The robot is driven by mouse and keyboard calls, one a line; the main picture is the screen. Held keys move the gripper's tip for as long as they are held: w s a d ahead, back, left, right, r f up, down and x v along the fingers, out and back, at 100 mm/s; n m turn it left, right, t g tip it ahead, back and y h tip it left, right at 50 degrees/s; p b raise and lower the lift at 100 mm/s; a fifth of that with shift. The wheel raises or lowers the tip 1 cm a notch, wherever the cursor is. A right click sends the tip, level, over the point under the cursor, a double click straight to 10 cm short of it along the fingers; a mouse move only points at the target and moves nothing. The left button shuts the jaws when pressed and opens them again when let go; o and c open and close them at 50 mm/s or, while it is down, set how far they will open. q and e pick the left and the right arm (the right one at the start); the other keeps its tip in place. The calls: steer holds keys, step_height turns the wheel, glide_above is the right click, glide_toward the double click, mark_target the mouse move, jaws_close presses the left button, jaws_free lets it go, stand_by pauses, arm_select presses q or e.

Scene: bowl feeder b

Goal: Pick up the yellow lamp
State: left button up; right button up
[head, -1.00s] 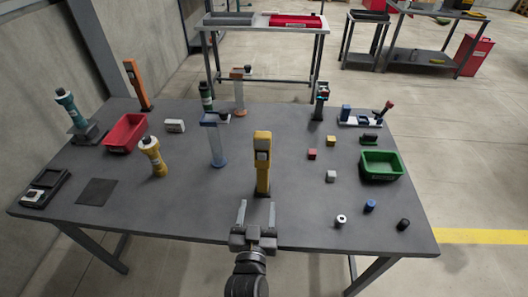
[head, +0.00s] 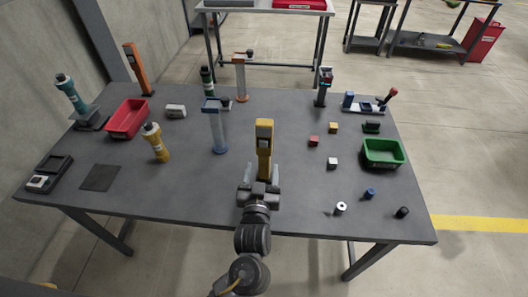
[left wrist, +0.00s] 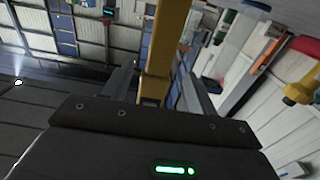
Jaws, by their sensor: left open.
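The yellow lamp (head: 264,140) is a tall, upright yellow block with a dark patch on its face, standing near the middle front of the grey table. My left gripper (head: 261,173) is open at the lamp's lower part, with one finger on each side. In the left wrist view the yellow lamp (left wrist: 166,45) runs up between the two spread fingers (left wrist: 157,85). I cannot tell whether either finger touches it. The lamp's foot is partly hidden by the gripper. My right gripper is not in view.
Small blocks (head: 313,141) and a green bin (head: 383,153) are to the right. A red bin (head: 127,119) is at the left.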

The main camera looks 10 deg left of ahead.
mark_target(264, 160)
arm_select(q)
steer(key=w, duration=0.4)
steer(key=shift+p, duration=0.4)
steer(key=c, duration=1.2)
steer(key=shift+r, duration=0.1)
